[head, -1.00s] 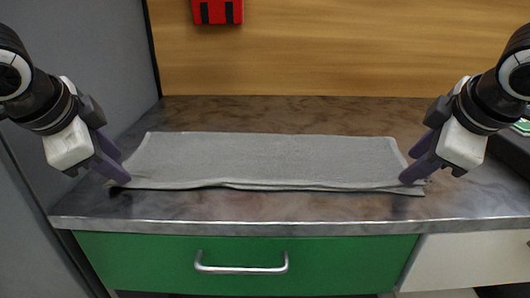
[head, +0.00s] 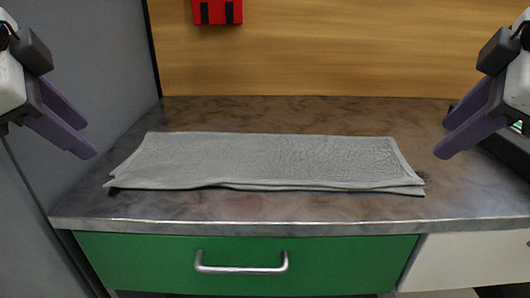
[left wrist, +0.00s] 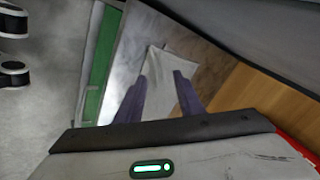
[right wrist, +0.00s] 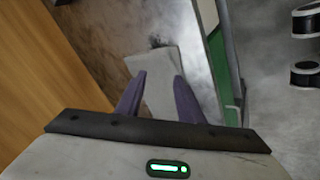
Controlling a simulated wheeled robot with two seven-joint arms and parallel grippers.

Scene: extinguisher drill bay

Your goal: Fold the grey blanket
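The grey blanket (head: 265,160) lies flat on the counter, folded into a wide strip with its layered edges along the front. The top layer stops slightly short of the lower one at the front right corner. My left gripper (head: 88,138) is open and empty, up and to the left of the blanket. My right gripper (head: 444,139) is open and empty, up and to the right of it. The blanket also shows beyond the open fingers in the left wrist view (left wrist: 172,75) and the right wrist view (right wrist: 158,75).
The marbled counter (head: 300,112) is clear behind the blanket, with a narrow bare strip in front. A green drawer (head: 150,262) is below. A dark object (head: 508,150) stands at the right, a grey wall at the left. A red item (head: 218,12) is on the wooden back panel.

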